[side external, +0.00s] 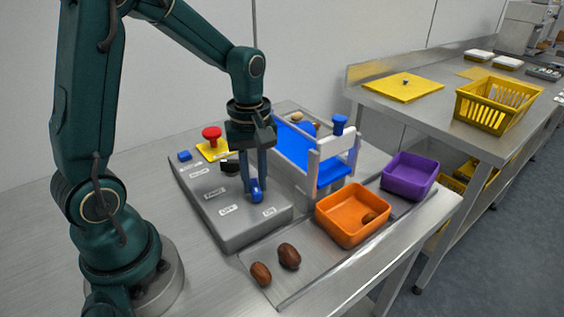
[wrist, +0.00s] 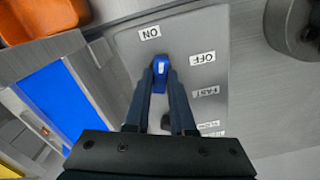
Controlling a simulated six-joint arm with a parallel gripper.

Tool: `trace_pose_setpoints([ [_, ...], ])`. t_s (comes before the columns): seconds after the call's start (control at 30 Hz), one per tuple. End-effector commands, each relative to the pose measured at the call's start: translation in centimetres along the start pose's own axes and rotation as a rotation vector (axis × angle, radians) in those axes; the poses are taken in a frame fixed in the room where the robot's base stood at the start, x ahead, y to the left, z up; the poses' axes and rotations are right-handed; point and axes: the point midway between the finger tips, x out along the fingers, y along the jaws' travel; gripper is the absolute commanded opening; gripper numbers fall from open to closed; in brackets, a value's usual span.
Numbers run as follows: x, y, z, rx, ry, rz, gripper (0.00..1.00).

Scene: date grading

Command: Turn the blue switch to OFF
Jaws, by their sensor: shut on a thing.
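The blue switch (side external: 257,195) is on the sloping top of a grey control box (side external: 240,238), near its front edge. In the wrist view the switch (wrist: 161,72) is a narrow blue handle with a white mark, pointing up the picture, closer to the ON label (wrist: 150,33) than to the OFF label (wrist: 203,57). My gripper (side external: 254,188) points down over the box, shut on the switch, with one finger on each side. In the wrist view the fingers (wrist: 160,80) hide part of the handle's lower sides.
A red button (side external: 212,133) on a yellow plate, a black knob (side external: 230,165) and a blue button (side external: 184,155) share the box. The blue conveyor (side external: 292,140) stands close behind.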

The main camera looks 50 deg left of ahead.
Motion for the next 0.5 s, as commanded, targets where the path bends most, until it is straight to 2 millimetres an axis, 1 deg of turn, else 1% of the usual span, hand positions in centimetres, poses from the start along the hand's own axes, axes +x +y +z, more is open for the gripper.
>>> trace_pose_setpoints([
  [0.5, -0.10, 0.01, 0.02, 0.489, 0.000, 0.001, 0.00],
])
